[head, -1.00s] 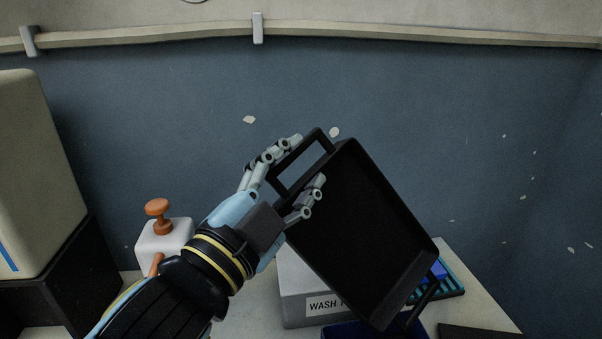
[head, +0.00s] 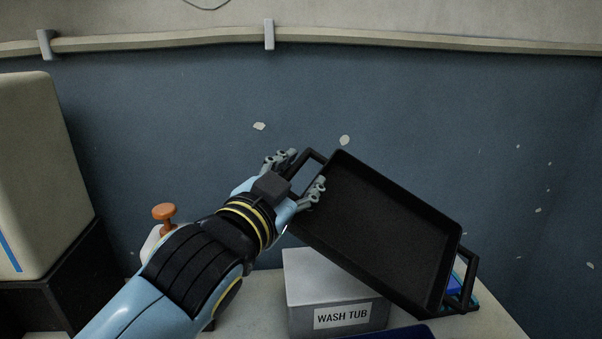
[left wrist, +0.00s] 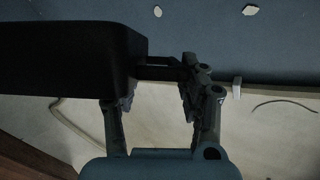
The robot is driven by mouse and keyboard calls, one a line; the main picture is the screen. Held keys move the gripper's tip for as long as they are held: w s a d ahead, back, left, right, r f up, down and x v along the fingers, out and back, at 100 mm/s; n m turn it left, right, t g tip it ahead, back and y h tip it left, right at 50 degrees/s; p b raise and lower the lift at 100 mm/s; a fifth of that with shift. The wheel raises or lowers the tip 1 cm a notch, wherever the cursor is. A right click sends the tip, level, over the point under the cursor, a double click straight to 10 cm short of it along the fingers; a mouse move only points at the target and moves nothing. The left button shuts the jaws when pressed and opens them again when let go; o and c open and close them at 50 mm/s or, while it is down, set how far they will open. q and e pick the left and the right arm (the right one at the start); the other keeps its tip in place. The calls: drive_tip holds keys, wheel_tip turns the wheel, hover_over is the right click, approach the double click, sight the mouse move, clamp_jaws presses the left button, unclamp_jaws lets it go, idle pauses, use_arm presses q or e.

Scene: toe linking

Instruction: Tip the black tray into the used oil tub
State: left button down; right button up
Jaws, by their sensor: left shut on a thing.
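The black tray (head: 385,225) is held in the air, tilted down to the right, with its open inside facing me. I see nothing in it. My left gripper (head: 299,172) is shut on the handle at the tray's upper left end. In the left wrist view the tray (left wrist: 70,60) fills the upper left, and its handle runs between the fingers of my left gripper (left wrist: 155,85). A dark blue rim (head: 385,332) shows at the bottom edge below the tray; I cannot tell whether it is the used oil tub. My right gripper is not in view.
A grey tub labelled WASH TUB (head: 310,282) stands on the bench behind and below the tray. A blue thing (head: 455,284) is partly hidden behind the tray's right end. A white bottle with an orange pump (head: 163,213) stands behind my left arm.

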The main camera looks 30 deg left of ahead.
use_arm(q)
drive_tip(key=w+a+f+g+h, duration=0.1)
drive_tip(key=f, duration=0.4)
drive_tip(key=w+a+f+n+g+h, duration=0.1)
drive_tip(key=a+f, duration=0.1)
drive_tip(key=f, duration=0.4)
drive_tip(key=w+a+f+n+g+h, duration=0.1)
drive_tip(key=a+f+g, duration=0.1)
drive_tip(key=f, duration=0.4)
drive_tip(key=shift+a+f, duration=0.1)
drive_tip(key=shift+a, duration=0.15)
drive_tip(key=shift+a+f+n+h+b, duration=0.1)
drive_tip(key=shift+f+n+h+b, duration=0.2)
drive_tip(key=shift+f+b, duration=0.15)
idle(1.1)
